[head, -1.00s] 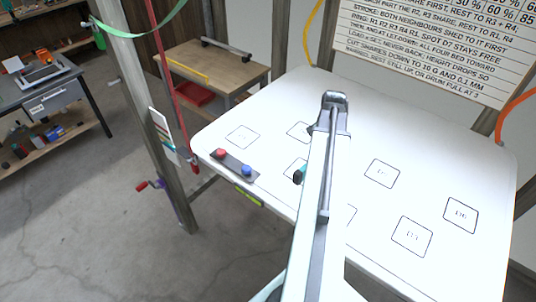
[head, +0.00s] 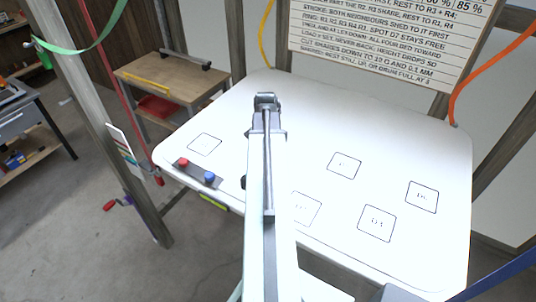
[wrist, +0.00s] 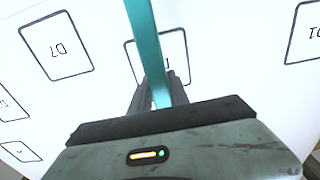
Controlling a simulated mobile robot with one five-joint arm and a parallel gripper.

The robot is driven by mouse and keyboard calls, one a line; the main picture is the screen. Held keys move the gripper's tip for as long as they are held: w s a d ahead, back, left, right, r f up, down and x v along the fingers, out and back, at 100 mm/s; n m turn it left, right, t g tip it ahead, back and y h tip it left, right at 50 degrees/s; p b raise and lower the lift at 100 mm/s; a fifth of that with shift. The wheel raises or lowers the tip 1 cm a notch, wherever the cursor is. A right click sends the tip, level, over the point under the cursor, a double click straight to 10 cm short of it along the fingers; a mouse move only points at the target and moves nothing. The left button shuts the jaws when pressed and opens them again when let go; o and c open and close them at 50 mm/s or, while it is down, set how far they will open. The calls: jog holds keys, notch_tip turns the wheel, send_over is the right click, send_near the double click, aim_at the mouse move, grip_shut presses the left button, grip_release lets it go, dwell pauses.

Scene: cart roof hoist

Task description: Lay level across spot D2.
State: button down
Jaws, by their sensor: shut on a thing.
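The level shows as a long teal bar (wrist: 148,45) in the wrist view. My gripper (wrist: 160,90) is shut on it, with a dark jaw on either side. The bar crosses in front of a black-outlined square (wrist: 129,60) on the white board. That square's label is mostly hidden by the bar, so I cannot read it. Spot D7 (wrist: 57,46) is to its left and spot D1 (wrist: 308,32) to its right, both upside down. I cannot tell whether the bar touches the board. In the head view, my arm hides the jaws and most of the level.
The white board (head: 330,205) carries several marked squares, including one at the right (head: 422,197). A dark strip with red and blue knobs (head: 197,172) sits at its left edge. Posts stand around it, and a printed sign (head: 385,40) hangs behind. A wooden bench (head: 175,72) is back left.

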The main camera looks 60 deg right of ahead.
notch_tip(320, 180, down, 5)
jog(key=b, duration=0.4)
jog(key=shift+f+b, duration=0.1)
jog(key=shift+b, duration=0.2)
jog(key=c, duration=1.2)
grip_release()
jog(key=shift+o, duration=0.2)
notch_tip(320, 180, up, 8)
jog(key=p, duration=0.8)
